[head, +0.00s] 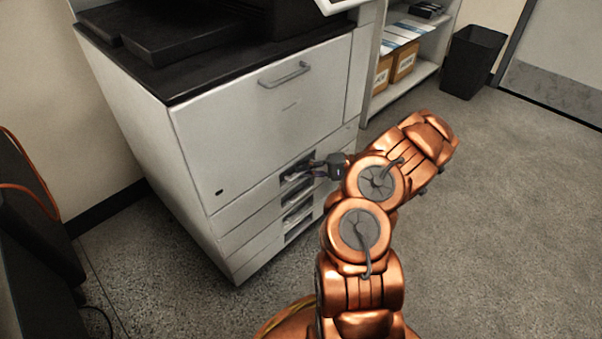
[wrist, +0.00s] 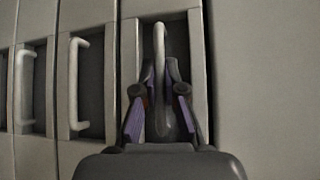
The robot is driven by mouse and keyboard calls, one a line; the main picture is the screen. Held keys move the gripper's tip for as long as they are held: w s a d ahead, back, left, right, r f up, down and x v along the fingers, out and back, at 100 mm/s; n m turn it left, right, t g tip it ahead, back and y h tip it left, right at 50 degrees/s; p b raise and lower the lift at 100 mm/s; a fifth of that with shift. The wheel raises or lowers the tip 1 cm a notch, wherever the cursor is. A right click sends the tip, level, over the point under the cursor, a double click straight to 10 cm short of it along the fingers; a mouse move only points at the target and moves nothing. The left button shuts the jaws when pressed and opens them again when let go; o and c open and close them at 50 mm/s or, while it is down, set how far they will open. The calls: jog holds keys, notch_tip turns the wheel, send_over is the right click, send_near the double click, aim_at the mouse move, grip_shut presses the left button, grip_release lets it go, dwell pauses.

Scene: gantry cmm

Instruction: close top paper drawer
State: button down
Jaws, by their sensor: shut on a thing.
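The top paper drawer (head: 240,204) is the uppermost of the white drawers low on the copier, just below its large front panel. My gripper (head: 312,168) is at the recess in this drawer's front, reaching in from the right in the head view. In the wrist view, my gripper (wrist: 161,72) has a finger on each side of the drawer's pale bar handle (wrist: 159,42) and is shut on it. The gripper hides part of the handle and recess. The drawer front looks close to level with its neighbours; a small gap cannot be told.
Lower drawers with similar handles (wrist: 75,85) lie beside it in the wrist view. The copier's upper panel (head: 255,130) has its own handle (head: 285,75). A shelf (head: 415,78) with boxes and a black bin (head: 472,62) stand behind. The floor at right is clear.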

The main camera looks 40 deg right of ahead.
jog(key=shift+w, duration=0.15)
jog(key=c, duration=1.5)
grip_release()
jog(key=shift+w+a, duration=0.1)
jog(key=shift+d, duration=0.2)
